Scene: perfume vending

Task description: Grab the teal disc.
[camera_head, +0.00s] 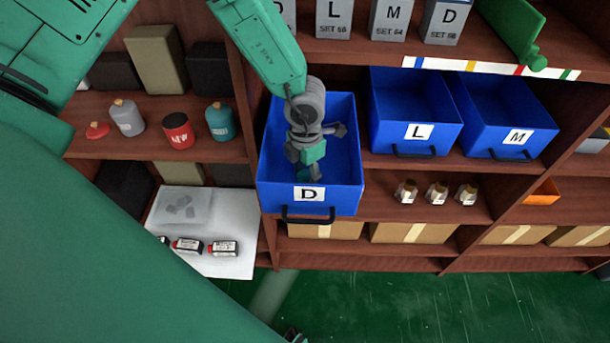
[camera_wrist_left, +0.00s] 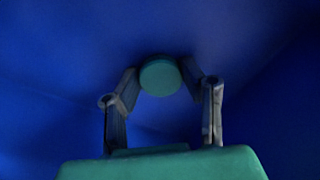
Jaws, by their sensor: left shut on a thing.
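The teal disc (camera_wrist_left: 160,76) shows in the left wrist view, held between the two fingertips of my left gripper (camera_wrist_left: 162,78). The gripper is shut on it. Blue walls of the drawer surround both in that view. In the head view my left gripper (camera_head: 304,172) reaches down into the open blue drawer marked D (camera_head: 347,193). A small teal patch shows low at the fingers, and the gripper partly hides it. My right gripper cannot be made out.
Blue drawers marked L (camera_head: 403,106) and M (camera_head: 489,110) stand open to the right. Small glass bottles (camera_head: 437,194) stand on the shelf below. A white board (camera_head: 212,263) with small labelled bottles is at lower left. Boxes marked L, M and D line the top shelf.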

